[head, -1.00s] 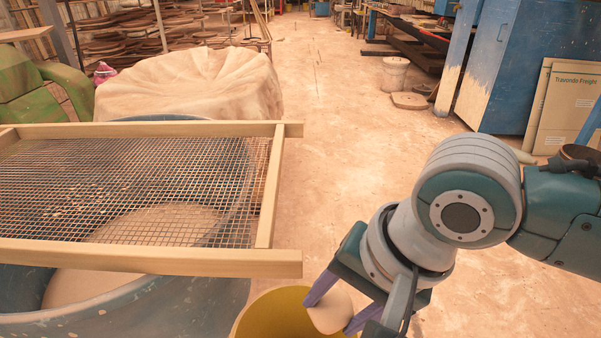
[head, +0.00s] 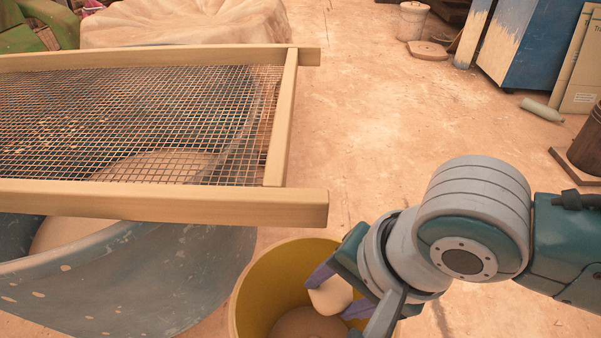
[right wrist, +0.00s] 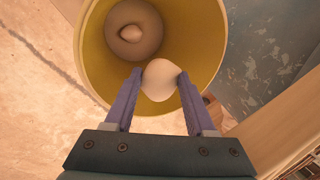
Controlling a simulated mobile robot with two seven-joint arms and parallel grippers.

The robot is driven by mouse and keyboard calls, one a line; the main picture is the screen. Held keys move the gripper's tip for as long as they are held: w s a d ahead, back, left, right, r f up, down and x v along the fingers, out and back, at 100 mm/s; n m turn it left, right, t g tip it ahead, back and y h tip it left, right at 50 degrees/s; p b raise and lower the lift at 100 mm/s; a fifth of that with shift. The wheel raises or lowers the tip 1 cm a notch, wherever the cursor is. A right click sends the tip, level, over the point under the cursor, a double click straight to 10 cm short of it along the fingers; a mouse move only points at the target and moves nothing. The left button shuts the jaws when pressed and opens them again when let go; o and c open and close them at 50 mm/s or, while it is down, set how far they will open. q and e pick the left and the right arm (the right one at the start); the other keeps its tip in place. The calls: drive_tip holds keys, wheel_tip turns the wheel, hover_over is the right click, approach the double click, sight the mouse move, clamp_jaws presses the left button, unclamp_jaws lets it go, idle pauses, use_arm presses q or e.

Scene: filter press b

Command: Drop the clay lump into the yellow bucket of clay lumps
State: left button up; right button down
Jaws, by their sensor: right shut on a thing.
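The clay lump (head: 331,295) is pale beige and rounded. My right gripper (head: 334,294) is shut on it, with a purple finger on each side. In the right wrist view the clay lump (right wrist: 160,79) sits between the fingertips, over the near rim of the bucket's mouth in the picture. The yellow bucket (head: 262,286) stands on the floor below the gripper. In the right wrist view the yellow bucket (right wrist: 97,50) shows brownish clay (right wrist: 133,33) at its bottom, with a smaller lump-like shape in the middle. My left gripper is not in view.
A wooden-framed mesh screen (head: 165,207) lies over a large blue tub (head: 130,285) left of the bucket. A draped beige cloth (head: 185,22) is behind it.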

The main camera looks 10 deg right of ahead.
drive_tip(key=shift+f, duration=0.4)
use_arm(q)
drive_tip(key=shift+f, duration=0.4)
use_arm(e)
drive_tip(key=shift+r, duration=0.1)
drive_tip(key=shift+c, duration=0.8)
unclamp_jaws()
use_arm(q)
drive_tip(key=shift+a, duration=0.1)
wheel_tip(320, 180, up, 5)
drive_tip(key=p, duration=0.5)
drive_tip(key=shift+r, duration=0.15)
use_arm(e)
drive_tip(key=v, duration=1)
